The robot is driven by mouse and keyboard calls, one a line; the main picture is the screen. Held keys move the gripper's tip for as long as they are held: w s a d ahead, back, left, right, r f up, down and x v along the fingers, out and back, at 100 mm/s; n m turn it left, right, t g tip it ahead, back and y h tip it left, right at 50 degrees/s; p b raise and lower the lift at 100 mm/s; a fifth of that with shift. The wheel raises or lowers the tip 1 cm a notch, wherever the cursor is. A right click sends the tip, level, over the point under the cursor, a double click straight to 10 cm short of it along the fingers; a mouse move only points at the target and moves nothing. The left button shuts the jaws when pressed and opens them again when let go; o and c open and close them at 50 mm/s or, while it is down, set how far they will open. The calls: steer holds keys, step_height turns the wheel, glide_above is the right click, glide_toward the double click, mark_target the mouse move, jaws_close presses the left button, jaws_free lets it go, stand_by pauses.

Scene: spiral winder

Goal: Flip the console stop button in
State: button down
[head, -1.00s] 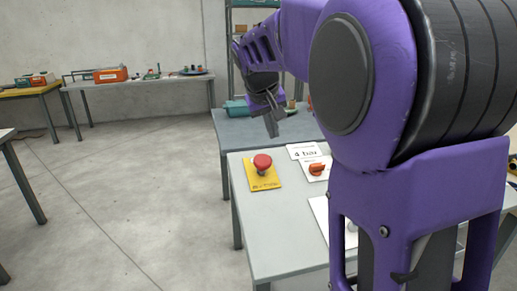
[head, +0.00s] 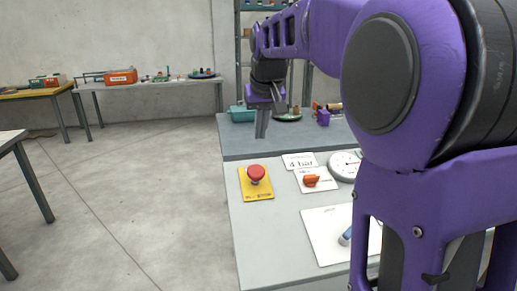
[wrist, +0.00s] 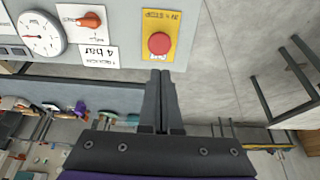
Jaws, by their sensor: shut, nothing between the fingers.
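The stop button is a red mushroom head (head: 256,173) on a yellow plate (head: 258,195), near the left edge of the light grey console table (head: 262,240). My gripper (head: 262,134) points down above and behind the button in the head view, with its dark fingers together and empty. In the wrist view the red button (wrist: 159,43) and yellow plate (wrist: 160,17) lie just beyond the tips of my gripper (wrist: 160,75). A gap shows between the tips and the button, and nothing hides the button.
Right of the button are an orange knob (head: 311,181), a "4 bar" card (head: 299,161) and a round gauge (head: 344,165). A second table (head: 240,140) with a teal bin (head: 241,114) stands behind. Open floor lies left.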

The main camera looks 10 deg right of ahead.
mark_target(256, 172)
steer(key=b+x, duration=0.1)
steer(key=x, duration=1.2)
steer(key=shift+s+f, duration=0.15)
steer(key=shift+f, duration=0.05)
steer(key=shift+b+x, duration=0.6)
steer(key=shift+x, duration=0.25)
steer(key=shift+s+f, duration=0.2)
steer(key=shift+f, duration=0.2)
steer(key=p+v, duration=0.2)
steer(key=v, duration=0.1)
steer(key=w+p+v, duration=0.1)
steer(key=p+v, duration=0.1)
steer(key=shift+r, duration=0.45)
steer(key=v, duration=0.9)
steer(key=shift+s+r, duration=0.15)
steer(key=shift+s, duration=0.1)
